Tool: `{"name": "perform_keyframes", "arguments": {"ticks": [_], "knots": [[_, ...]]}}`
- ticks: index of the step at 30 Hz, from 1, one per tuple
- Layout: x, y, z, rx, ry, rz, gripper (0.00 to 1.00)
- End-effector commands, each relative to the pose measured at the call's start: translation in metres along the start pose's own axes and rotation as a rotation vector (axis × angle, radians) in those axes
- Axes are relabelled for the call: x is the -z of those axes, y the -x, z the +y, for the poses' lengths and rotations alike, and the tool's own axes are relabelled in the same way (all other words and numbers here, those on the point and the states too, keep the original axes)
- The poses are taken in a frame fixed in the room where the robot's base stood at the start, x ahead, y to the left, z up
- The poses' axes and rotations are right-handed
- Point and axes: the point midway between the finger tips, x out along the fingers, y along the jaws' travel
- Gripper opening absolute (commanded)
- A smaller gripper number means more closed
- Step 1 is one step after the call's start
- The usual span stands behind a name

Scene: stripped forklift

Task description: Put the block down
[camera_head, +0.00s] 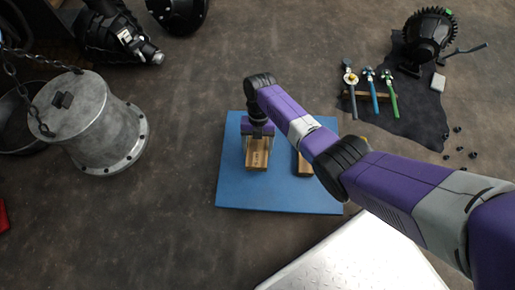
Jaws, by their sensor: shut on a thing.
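A wooden block (257,161) is between the fingers of my gripper (257,150), over the left part of a blue mat (270,195). My gripper points down and is shut on this block. Whether the block touches the mat or hangs just above it, I cannot tell. A second wooden block (304,166) lies on the mat to the right, partly hidden by my arm. My arm comes in from the lower right and covers the mat's right side.
A grey flanged metal cylinder (92,122) stands at the left, with a chain by it. Several tools (372,92) and a black motor part (428,35) lie on a dark cloth at the upper right. A pale metal plate (350,262) is at the front. Bare mat shows below the blocks.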

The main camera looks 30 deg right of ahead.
Motion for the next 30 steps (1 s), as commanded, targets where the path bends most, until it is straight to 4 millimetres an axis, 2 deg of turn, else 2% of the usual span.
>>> {"name": "perform_keyframes", "arguments": {"ticks": [3,6,17,18,21,30], "knots": [[-0.008,-0.021,0.0,0.001,0.0,0.002,0.12],[-0.013,-0.031,0.0,0.0,0.0,0.0,0.12],[-0.013,-0.032,0.0,0.0,0.0,0.0,0.12],[-0.014,-0.033,0.0,0.0,0.0,0.0,0.7],[-0.013,-0.032,0.0,0.0,0.0,0.0,0.9],[-0.013,-0.032,0.0,0.0,0.0,0.0,0.9]]}}
